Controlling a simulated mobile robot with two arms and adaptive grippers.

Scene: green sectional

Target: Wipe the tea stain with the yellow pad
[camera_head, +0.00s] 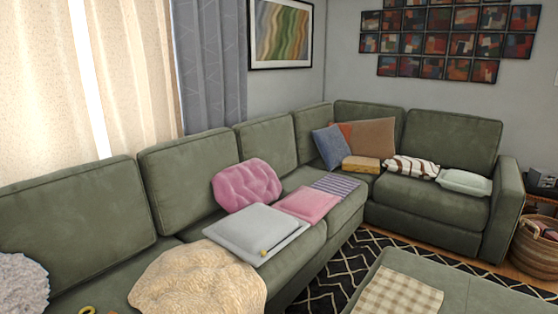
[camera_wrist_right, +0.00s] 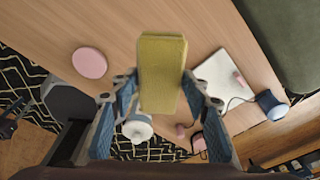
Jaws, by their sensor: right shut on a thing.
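The yellow pad (camera_wrist_right: 163,62) is a long yellow block in the right wrist view. My right gripper (camera_wrist_right: 158,88) is shut on it, with one blue-grey finger on each side. Below it in that view is a light wooden surface (camera_wrist_right: 55,25). I cannot make out a tea stain in either view. Part of the wooden surface is hidden behind the pad and fingers. Neither gripper shows in the head view, and my left gripper is in no frame.
On the wooden surface lie a pink disc (camera_wrist_right: 90,62), a white square item (camera_wrist_right: 224,77) and a blue cylinder (camera_wrist_right: 271,105). A patterned rug (camera_wrist_right: 22,85) lies beyond its edge. The head view shows a green sectional (camera_head: 95,215) with several cushions and an ottoman (camera_head: 470,296).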

